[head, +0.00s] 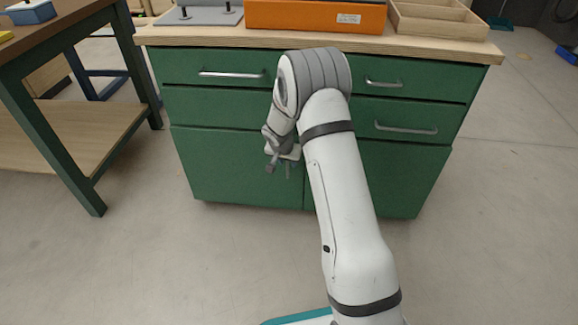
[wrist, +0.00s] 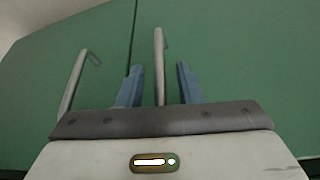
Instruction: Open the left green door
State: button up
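The left green door (head: 225,168) is the lower left front of the green cabinet and looks closed. In the wrist view, which seems turned upside down, this door (wrist: 245,60) fills the right side. Its metal bar handle (wrist: 159,45) stands between the two blue fingers of my gripper (wrist: 161,75). The fingers are open, with a gap visible on each side of the handle. In the head view my gripper (head: 280,168) is in front of the left door near the middle seam. My wrist hides the handle there.
The right green door (head: 405,175) looks closed, and its handle (wrist: 72,85) shows beside my gripper. Drawers with bar handles (head: 231,74) sit above. An orange case (head: 300,14) and a wooden tray (head: 440,28) are on top. A table (head: 45,75) stands left. The floor in front is clear.

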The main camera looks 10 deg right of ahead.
jog(key=shift+x, duration=0.8)
jog(key=shift+c, duration=0.5)
grip_shut()
